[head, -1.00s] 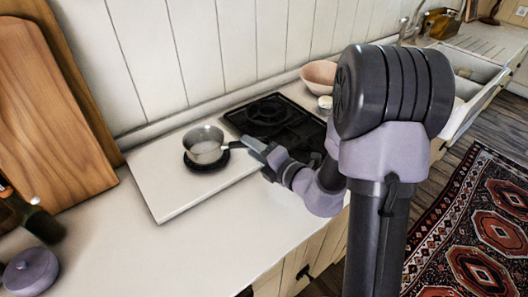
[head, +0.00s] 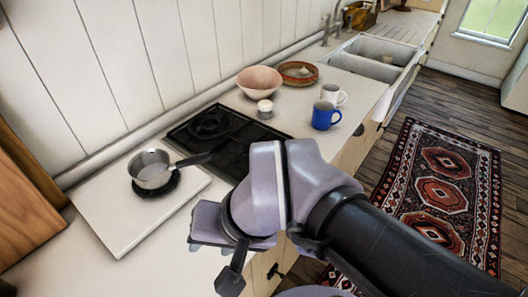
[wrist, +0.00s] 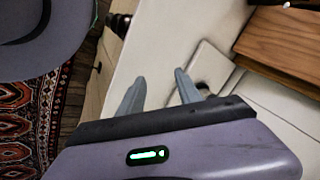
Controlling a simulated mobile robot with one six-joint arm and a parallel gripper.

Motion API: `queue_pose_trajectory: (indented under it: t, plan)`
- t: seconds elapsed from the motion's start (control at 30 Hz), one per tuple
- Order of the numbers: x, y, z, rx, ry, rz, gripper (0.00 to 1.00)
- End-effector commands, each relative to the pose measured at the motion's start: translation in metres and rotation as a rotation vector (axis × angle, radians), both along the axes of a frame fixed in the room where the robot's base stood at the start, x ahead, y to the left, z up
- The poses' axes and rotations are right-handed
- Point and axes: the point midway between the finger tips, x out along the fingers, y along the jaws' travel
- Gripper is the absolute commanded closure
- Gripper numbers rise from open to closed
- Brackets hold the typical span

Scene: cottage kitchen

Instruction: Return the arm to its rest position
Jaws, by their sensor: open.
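My gripper (wrist: 158,88) shows in the wrist view with its two grey fingers apart and nothing between them. Beyond the fingers lies the pale countertop. In the head view my arm is folded, with its lavender and black links filling the lower middle and lower right. The fingers cannot be made out clearly there. A steel saucepan (head: 149,171) with a dark handle stands upright on a black round plate on a white panel, apart from my arm.
Right of the pan are a black hob (head: 222,136), a pink bowl (head: 259,79), a small white jar (head: 265,109), a terracotta dish (head: 298,73), a blue mug (head: 325,117) and a white mug (head: 333,95). A wooden board (head: 25,205) leans at left. A patterned rug (head: 440,190) covers the floor.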

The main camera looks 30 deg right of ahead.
Motion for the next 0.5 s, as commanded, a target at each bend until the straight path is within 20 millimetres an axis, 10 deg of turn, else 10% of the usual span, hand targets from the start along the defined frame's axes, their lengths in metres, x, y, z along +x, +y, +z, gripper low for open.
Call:
queue_pose_trajectory:
  t: [0.5]
  plan:
    - [0.0027,-0.0165,0.0175,-0.166,-0.140,0.123,0.59]
